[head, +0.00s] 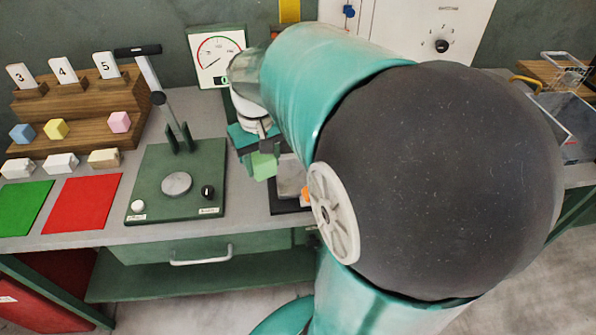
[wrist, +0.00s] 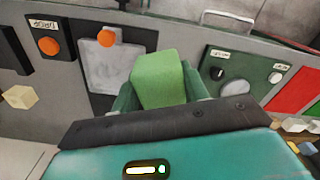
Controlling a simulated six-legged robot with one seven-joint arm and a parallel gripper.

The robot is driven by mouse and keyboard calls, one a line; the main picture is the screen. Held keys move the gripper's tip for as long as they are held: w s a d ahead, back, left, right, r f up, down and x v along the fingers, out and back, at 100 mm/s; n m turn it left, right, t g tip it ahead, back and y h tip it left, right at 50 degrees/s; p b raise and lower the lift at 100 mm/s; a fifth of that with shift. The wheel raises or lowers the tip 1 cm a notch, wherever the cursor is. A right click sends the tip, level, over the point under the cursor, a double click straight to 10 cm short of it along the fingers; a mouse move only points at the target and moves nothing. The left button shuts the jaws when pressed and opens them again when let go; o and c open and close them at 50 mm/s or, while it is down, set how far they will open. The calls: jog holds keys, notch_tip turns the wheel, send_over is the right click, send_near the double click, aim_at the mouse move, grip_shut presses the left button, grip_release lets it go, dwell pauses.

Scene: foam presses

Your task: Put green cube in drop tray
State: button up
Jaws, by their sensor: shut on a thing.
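A green cube (head: 263,166) is between the jaws of my gripper (head: 258,150), above the grey bench. In the wrist view the cube (wrist: 160,78) shows bright green, with the teal fingers of my gripper (wrist: 160,97) on both sides. The fingers are shut on it. A grey open tray (head: 572,118) stands at the far right of the head view, partly hidden by my arm; no label on it is readable, so I cannot tell whether it is the drop tray.
A green press with a lever (head: 175,184) stands left of the cube. A grey plate (wrist: 115,68) with an orange button lies close by. Green (head: 22,207) and red (head: 82,203) mats and a wooden stepped rack (head: 78,108) with small blocks are at the left.

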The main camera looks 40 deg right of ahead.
jog(key=d+f, duration=0.3)
jog(key=d, duration=0.1)
jog(key=w+d+f, duration=0.1)
jog(key=d+f, duration=0.2)
jog(key=d, duration=0.2)
jog(key=d+f, duration=0.3)
jog(key=d, duration=0.1)
jog(key=shift+w+d+f, duration=0.15)
jog(key=shift+w, duration=0.2)
jog(key=f, duration=0.3)
jog(key=shift+w+d+f, duration=0.1)
jog(key=shift+d, duration=0.25)
jog(key=shift+f, duration=0.35)
jog(key=shift+w+f, duration=0.1)
jog(key=shift+f, duration=0.05)
jog(key=o, duration=1)
